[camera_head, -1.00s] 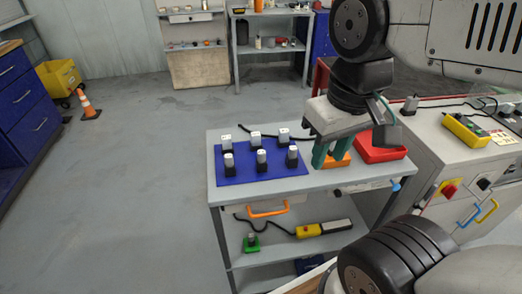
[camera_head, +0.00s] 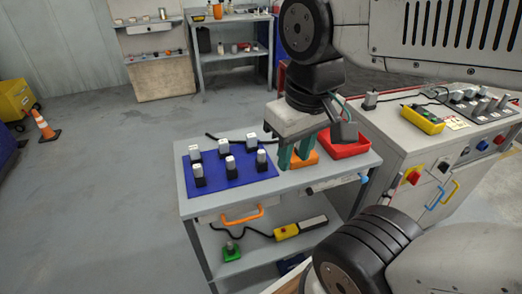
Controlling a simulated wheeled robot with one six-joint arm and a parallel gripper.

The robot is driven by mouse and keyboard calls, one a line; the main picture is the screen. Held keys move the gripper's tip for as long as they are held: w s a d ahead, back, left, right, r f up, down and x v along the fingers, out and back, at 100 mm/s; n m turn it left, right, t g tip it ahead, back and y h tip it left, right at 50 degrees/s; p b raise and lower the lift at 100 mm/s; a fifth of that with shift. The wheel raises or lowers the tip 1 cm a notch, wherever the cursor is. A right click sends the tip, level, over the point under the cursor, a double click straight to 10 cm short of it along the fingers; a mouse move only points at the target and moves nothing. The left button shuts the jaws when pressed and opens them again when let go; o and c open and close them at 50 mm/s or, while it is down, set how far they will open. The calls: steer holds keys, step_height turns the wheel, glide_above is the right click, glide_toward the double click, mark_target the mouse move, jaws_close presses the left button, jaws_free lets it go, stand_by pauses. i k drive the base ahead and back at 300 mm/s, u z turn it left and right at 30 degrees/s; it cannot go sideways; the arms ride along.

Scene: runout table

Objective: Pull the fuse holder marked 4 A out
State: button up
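Several fuse holders with pale grey tops and black bases stand upright in two rows on a blue panel (camera_head: 215,173). The back row has a left (camera_head: 195,150), a middle (camera_head: 224,145) and a right one (camera_head: 251,140). The front row has a left (camera_head: 198,175), a middle (camera_head: 230,165) and a right one (camera_head: 261,158). Their markings are too small to read, so I cannot tell which is 4 A. My gripper (camera_head: 294,157) points down to the right of the panel, its teal fingers apart and apparently empty, in front of an orange block.
The panel lies on a grey table (camera_head: 235,200). An orange block (camera_head: 303,161) and a red tray (camera_head: 350,146) are at its right. A lower shelf holds a yellow and black device (camera_head: 287,231) and a green-based item (camera_head: 231,250). A grey cabinet (camera_head: 400,150) stands at right.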

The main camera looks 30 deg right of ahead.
mark_target(494, 100)
steer(key=z, duration=3.15)
steer(key=i, duration=0.95)
steer(key=z, duration=0.55)
steer(key=i, duration=0.8)
steer(key=u, duration=0.55)
steer(key=i, duration=0.75)
steer(key=u, duration=0.55)
